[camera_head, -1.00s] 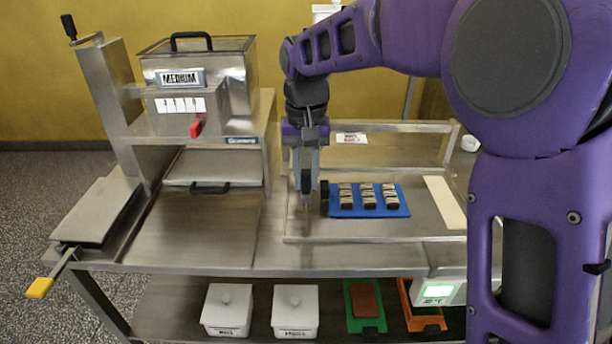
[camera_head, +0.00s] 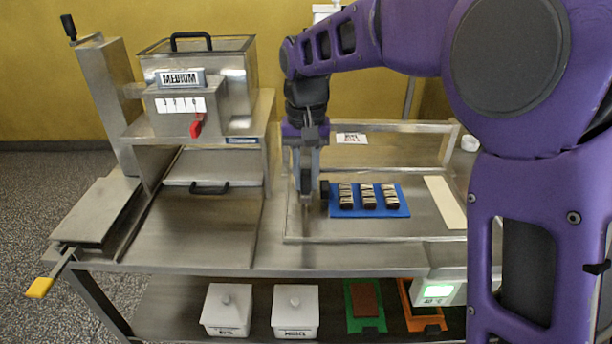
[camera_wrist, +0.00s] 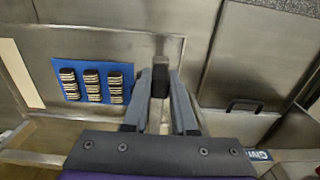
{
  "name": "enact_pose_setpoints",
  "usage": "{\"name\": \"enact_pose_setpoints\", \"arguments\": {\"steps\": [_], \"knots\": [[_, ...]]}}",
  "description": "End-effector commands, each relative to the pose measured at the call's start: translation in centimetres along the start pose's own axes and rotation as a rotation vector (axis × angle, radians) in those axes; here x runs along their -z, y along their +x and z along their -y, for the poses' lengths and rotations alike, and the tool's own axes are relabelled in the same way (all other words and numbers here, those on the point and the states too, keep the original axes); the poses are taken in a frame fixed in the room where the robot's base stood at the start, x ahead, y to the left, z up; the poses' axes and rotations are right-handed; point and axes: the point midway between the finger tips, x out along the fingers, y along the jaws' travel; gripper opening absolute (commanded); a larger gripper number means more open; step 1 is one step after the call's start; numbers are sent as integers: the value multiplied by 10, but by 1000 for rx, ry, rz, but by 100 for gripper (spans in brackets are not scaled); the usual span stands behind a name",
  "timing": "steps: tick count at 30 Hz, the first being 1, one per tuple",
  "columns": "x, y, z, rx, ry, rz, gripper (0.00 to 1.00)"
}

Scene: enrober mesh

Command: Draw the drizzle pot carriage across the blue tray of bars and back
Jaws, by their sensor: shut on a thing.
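The blue tray (camera_head: 402,213) lies flat on the steel bench, with three rows of dark bars (camera_head: 367,197) that carry white stripes across their tops. The tray also shows at the left of the wrist view (camera_wrist: 60,78). My gripper (camera_head: 308,190) points down just left of the tray. In the wrist view my gripper (camera_wrist: 160,95) is shut on a dark handle (camera_wrist: 160,78), which I take to be the drizzle pot carriage's. The rest of the carriage is mostly hidden by my fingers, and I cannot make out the pot.
A metal rail frame (camera_head: 400,127) surrounds the tray area. A steel machine labelled MEDIUM (camera_head: 180,78) with a red lever stands to the left. A pale strip (camera_head: 445,202) lies right of the tray. White lidded boxes (camera_head: 227,310) stand on the lower shelf.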

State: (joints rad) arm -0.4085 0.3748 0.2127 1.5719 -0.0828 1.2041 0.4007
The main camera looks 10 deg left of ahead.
Motion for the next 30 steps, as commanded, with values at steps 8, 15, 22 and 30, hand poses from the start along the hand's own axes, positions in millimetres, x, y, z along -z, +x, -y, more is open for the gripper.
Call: {"name": "enact_pose_setpoints", "arguments": {"steps": [8, 15, 22, 30], "knots": [[0, -2, -11, 0, 3, -2, 0], [0, -3, -63, -2, 8, -2, 0], [0, -4, -143, -2, 11, -1, 0], [-1, -4, -238, -2, 9, 1, 0]]}}
